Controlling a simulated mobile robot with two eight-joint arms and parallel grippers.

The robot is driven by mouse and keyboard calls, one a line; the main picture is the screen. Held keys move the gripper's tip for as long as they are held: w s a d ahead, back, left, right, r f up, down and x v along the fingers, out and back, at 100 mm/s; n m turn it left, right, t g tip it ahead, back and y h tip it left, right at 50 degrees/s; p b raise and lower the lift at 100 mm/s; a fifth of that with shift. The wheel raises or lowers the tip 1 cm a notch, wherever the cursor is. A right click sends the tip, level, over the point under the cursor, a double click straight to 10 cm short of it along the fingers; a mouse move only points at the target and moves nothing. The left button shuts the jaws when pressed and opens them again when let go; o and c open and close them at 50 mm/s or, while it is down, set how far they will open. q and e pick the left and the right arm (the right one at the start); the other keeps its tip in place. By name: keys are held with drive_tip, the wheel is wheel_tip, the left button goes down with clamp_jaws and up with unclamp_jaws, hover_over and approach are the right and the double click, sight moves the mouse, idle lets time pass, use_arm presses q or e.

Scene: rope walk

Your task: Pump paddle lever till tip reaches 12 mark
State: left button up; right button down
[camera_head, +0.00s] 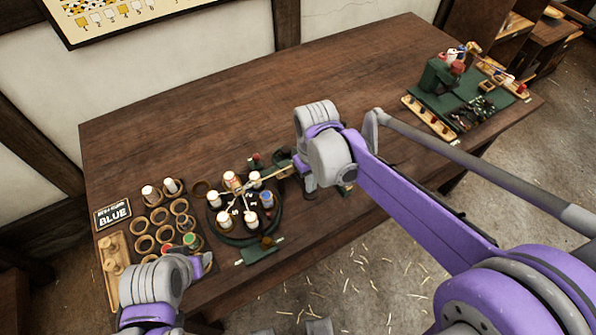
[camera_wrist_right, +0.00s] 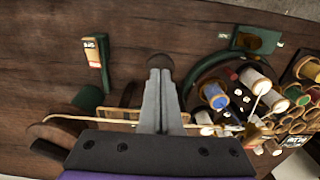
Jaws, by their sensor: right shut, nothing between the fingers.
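A round dark carousel (camera_head: 238,232) on the workbench carries several upright bobbins and pale digits; I cannot make out a 12. It also shows in the right wrist view (camera_wrist_right: 197,72). My right gripper (camera_head: 309,187) points down just right of the carousel. In the right wrist view its fingers (camera_wrist_right: 162,75) are together and empty, beside a dark rounded piece (camera_wrist_right: 184,64) that may be the paddle lever's end; I cannot tell whether they touch. My left gripper (camera_head: 206,263) is low at the bench's front left, its jaws unclear. The lever's tip is not discernible.
A rack of wooden rings (camera_head: 143,243) and a sign reading BLUE (camera_head: 113,214) stand left. A green machine (camera_head: 437,78) stands at the bench's far right. A cord (camera_wrist_right: 75,118) runs behind my right fingers. The bench's back middle (camera_head: 220,110) is clear.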

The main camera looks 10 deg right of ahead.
sight(311, 194)
use_arm(q)
drive_tip(key=shift+s+f+b, duration=0.2)
drive_tip(key=shift+f+b, duration=0.4)
drive_tip(key=shift+f, duration=0.15)
drive_tip(key=shift+s+f+b, duration=0.15)
drive_tip(key=shift+f+b, duration=0.45)
drive_tip(key=shift+f, duration=0.1)
drive_tip(key=shift+s+f+b, duration=0.2)
drive_tip(key=shift+f+b, duration=0.4)
drive_tip(key=shift+f, duration=0.15)
use_arm(e)
drive_tip(key=shift+s+d+f, duration=0.1)
drive_tip(key=shift+f, duration=1.35)
drive_tip(key=shift+s+f, duration=0.1)
drive_tip(key=shift+f, duration=1.3)
use_arm(q)
drive_tip(key=shift+f, duration=0.25)
use_arm(e)
drive_tip(key=shift+f, duration=0.3)
use_arm(q)
drive_tip(key=shift+r, duration=0.1)
use_arm(e)
drive_tip(key=shift+r, duration=0.1)
